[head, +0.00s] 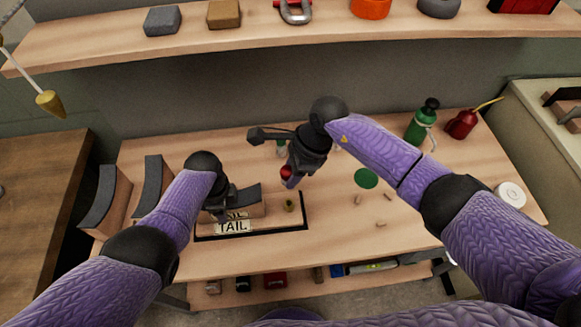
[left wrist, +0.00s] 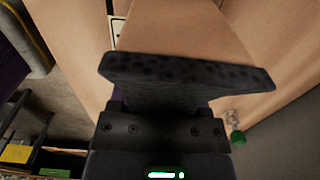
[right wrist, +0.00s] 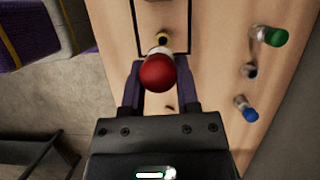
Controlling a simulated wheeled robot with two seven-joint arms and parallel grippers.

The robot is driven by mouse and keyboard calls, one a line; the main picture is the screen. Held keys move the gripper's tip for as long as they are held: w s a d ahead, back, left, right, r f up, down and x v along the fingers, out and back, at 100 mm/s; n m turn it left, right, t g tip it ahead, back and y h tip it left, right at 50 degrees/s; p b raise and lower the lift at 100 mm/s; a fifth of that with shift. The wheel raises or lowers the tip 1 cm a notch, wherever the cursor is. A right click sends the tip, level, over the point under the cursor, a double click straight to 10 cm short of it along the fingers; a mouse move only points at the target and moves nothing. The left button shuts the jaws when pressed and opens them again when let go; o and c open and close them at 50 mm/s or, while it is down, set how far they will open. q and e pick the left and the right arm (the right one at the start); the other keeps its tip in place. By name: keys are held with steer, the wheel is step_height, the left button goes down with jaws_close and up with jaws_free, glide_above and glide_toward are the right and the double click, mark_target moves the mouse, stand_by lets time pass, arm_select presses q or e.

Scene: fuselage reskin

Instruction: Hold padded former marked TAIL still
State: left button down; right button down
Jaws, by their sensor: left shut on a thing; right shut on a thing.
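The padded former (head: 248,207) is a pale wooden block with a dark curved pad on top. It sits at the left of a black-outlined area on the bench, behind a label reading TAIL (head: 232,226). My left gripper (head: 217,208) is shut on the former; in the left wrist view its dark pad (left wrist: 185,75) spans in front of the jaws and hides the fingertips. My right gripper (head: 290,181) is shut on a small red-topped bottle (right wrist: 157,73), above the right part of the outlined area. The bottle's lower part is mostly hidden.
A small brass-coloured piece (head: 289,205) stands inside the outline, right of the former. Two more padded formers (head: 103,200) stand at the bench's left end. A green disc (head: 366,178), green bottle (head: 421,124) and red oil can (head: 462,124) are at right. A shelf (head: 300,28) overhangs behind.

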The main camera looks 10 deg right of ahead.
steer(key=shift+d+f, duration=0.15)
steer(key=shift+f, duration=0.9)
steer(key=shift+f, duration=2.45)
steer(key=c, duration=0.9)
jaws_free()
jaws_close()
